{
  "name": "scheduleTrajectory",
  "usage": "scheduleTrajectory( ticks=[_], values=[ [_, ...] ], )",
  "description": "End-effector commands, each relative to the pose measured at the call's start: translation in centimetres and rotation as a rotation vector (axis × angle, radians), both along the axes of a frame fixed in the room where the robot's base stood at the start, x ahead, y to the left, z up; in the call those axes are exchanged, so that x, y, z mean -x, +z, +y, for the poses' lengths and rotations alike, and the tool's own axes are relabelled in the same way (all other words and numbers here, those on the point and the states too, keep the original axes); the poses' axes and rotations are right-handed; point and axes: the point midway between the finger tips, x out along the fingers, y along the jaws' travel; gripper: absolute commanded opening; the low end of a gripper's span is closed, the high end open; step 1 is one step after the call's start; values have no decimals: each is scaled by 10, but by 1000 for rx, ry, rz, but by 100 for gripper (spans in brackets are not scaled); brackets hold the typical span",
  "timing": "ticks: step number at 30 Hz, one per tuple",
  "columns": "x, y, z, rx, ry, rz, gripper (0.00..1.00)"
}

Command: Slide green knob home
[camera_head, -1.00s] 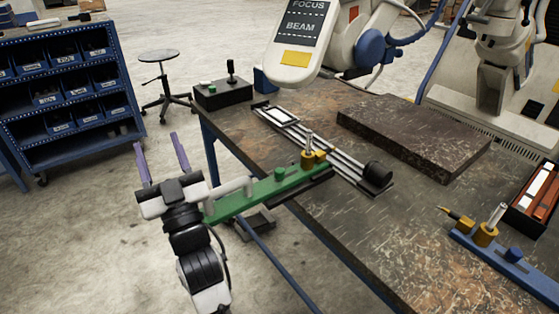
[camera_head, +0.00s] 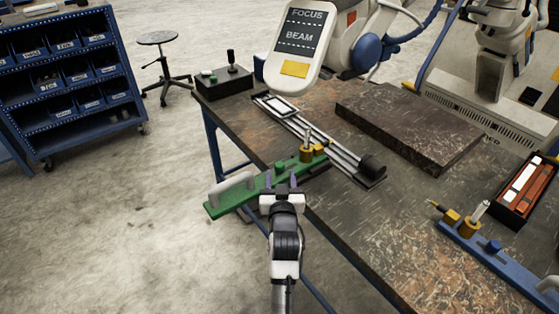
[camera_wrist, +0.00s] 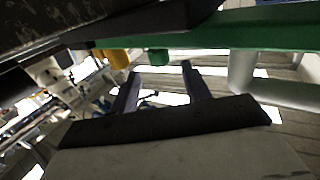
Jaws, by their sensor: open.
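The green knob (camera_head: 280,166) is a short stub on the green bar (camera_head: 222,205), which juts over the table's left edge. A pale handle (camera_head: 233,186) is at the bar's outer end. A brass block with a silver pin (camera_head: 307,152) stands at its inner end. My gripper (camera_head: 282,182) is open and empty at the near side of the bar, in front of the knob. In the wrist view, the knob (camera_wrist: 158,57) shows between and just beyond my spread fingertips (camera_wrist: 161,70). I cannot tell whether they touch it.
A slide rail (camera_head: 330,146) with a black end knob (camera_head: 372,167) runs along the table. A dark slab (camera_head: 410,125) lies behind it. A blue bar (camera_head: 485,262) with brass parts is at the right. Floor at the left is open.

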Motion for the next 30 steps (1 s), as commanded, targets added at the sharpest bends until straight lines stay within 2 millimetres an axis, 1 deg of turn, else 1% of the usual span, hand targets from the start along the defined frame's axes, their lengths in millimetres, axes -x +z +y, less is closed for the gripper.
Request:
scheduleTrajectory(
  ticks=[1, 3, 6, 9, 14, 21, 22, 23, 30],
  values=[
    [-12, 4, 0, 1, 0, -1, 47],
    [-25, 4, 1, 1, 0, -1, 47],
    [-39, 2, 2, 1, 1, -1, 47],
    [-49, 2, 2, 0, 1, -1, 47],
    [-56, 1, 3, 0, 1, -2, 47],
    [-57, 0, 3, 0, 1, -2, 47],
    [-57, 0, 3, 0, 1, -1, 46],
    [-57, 0, 3, 0, 1, -1, 42],
    [-57, 0, 3, 0, 1, -1, 11]
  ],
)
